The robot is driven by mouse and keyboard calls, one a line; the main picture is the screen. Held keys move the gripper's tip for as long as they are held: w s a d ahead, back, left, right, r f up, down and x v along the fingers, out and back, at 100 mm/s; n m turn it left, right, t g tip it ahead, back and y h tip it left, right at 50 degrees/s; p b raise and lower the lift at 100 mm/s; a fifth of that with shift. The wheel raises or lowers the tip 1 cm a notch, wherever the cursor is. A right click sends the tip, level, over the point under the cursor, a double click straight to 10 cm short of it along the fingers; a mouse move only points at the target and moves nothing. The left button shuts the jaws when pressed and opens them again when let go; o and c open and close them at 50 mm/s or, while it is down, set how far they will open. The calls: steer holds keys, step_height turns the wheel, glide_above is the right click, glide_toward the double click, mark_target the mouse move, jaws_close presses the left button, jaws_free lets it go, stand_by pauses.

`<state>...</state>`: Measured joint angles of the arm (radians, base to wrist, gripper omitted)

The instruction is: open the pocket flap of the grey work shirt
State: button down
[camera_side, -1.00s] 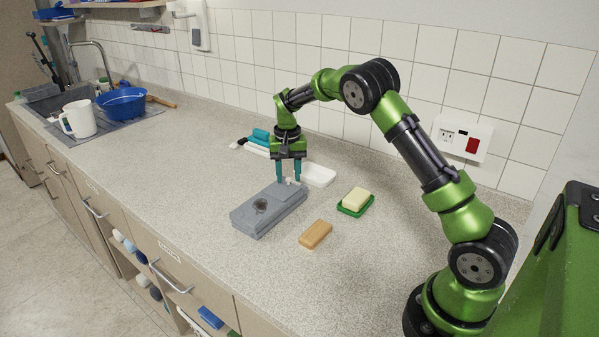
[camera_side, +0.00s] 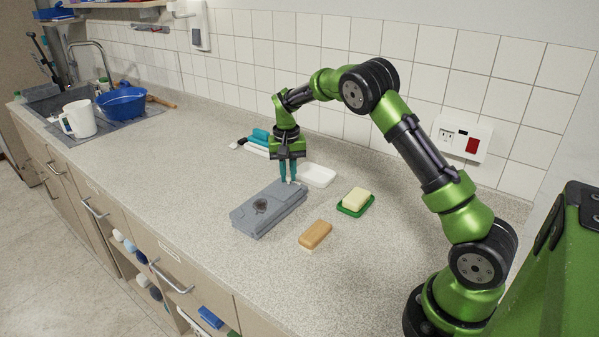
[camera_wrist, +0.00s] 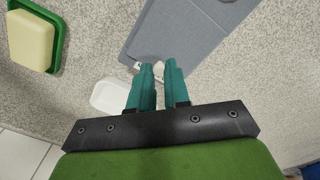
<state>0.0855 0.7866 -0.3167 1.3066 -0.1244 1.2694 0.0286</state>
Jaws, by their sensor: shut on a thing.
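My gripper (camera_side: 289,180) points down at the shirt's far right end. Its teal fingers are shut on a small whitish piece (camera_wrist: 158,69) at the shirt's edge, between the fingertips (camera_wrist: 159,67). The fingers partly hide this piece, and I cannot tell how it joins the flap.
A white dish (camera_side: 318,175) stands just behind my gripper. A green tray (camera_side: 343,210) with yellow soap (camera_side: 355,198) and a tan-brown block (camera_side: 315,234) lie to the right. Teal and white brushes (camera_side: 258,143) lie behind. The counter left of the shirt is clear.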

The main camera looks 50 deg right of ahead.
mark_target(287, 178)
steer(key=shift+a+r+h, duration=0.6)
steer(key=shift+r+h, duration=0.1)
steer(key=shift+h, duration=0.5)
steer(key=a+h, duration=0.1)
steer(key=a+r+h, duration=0.1)
steer(key=h, duration=0.1)
steer(key=shift+r, duration=0.3)
steer(key=a+h, duration=0.1)
steer(key=h, duration=0.1)
steer(key=a+r+h, duration=0.1)
steer(key=h, duration=0.1)
steer(key=shift+a, duration=0.25)
steer(key=a+h, duration=0.3)
steer(key=h, duration=0.1)
steer(key=shift+a+h, duration=0.1)
steer(key=shift+h, duration=0.2)
steer(key=h, duration=0.1)
steer(key=a+h, duration=0.1)
steer(key=shift+a+f+h, duration=0.5)
steer(key=shift+a+h, duration=0.2)
steer(key=shift+h, duration=0.25)
steer(key=shift+a+f+h, duration=0.2)
steer(key=shift+a+h, duration=0.2)
steer(key=shift+h, duration=0.25)
